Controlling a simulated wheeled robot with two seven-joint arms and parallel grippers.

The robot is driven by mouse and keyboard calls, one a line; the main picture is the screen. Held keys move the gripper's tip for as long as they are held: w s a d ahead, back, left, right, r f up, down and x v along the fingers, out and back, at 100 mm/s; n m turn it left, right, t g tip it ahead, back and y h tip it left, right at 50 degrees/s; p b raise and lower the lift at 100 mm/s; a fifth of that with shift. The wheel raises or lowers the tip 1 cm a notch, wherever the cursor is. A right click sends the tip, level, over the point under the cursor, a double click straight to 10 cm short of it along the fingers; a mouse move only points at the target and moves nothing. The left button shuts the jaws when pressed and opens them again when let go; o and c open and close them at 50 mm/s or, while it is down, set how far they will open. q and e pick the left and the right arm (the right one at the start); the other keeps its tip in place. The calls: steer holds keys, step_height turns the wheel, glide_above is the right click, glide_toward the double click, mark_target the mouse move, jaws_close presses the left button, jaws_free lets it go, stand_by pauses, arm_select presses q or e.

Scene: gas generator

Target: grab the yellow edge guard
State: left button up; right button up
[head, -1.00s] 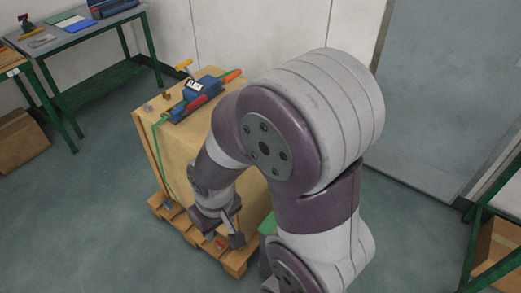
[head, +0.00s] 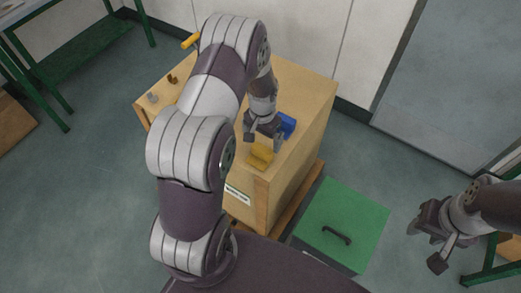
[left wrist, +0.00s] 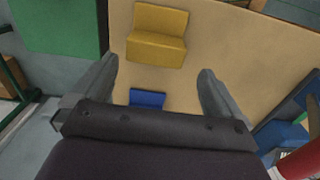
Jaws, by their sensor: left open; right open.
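The yellow edge guard (head: 261,156) lies on top of the large cardboard-coloured box (head: 305,88), near its front edge. It is an angled yellow piece, and it also shows in the left wrist view (left wrist: 157,35), beyond the fingertips. My left gripper (head: 264,143) is open and empty above the box top, close behind the guard in the head view. In the left wrist view the open fingers (left wrist: 158,85) point toward the guard, with nothing between them but a small blue object further below. My right gripper (head: 425,247) is open and empty at the right, away from the box.
A blue object (head: 287,125) lies on the box beside my left gripper. A green case (head: 345,215) with a black handle stands on the floor right of the box. The box rests on a wooden pallet (head: 300,205). A green-framed table (head: 75,50) stands at back left.

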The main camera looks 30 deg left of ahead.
mark_target(261, 149)
arm_select(q)
steer(key=s+f, duration=0.1)
steer(key=s+d+f, duration=0.1)
steer(key=f, duration=0.1)
steer(key=shift+f, duration=0.1)
steer(key=shift+w+a+f, duration=0.25)
steer(key=shift+w+f, duration=0.05)
steer(key=shift+f, duration=0.1)
steer(key=shift+c, duration=0.7)
steer(key=shift+r, duration=0.1)
steer(key=c, duration=0.5)
steer(key=shift+s+d+r, duration=0.1)
steer(key=shift+s+d, duration=0.05)
steer(key=shift+s, duration=0.05)
steer(key=c, duration=0.3)
arm_select(e)
steer(key=shift+s+d+r, duration=0.3)
steer(key=shift+s+r, duration=0.25)
steer(key=shift+s, duration=0.1)
arm_select(q)
steer(key=shift+w, duration=0.15)
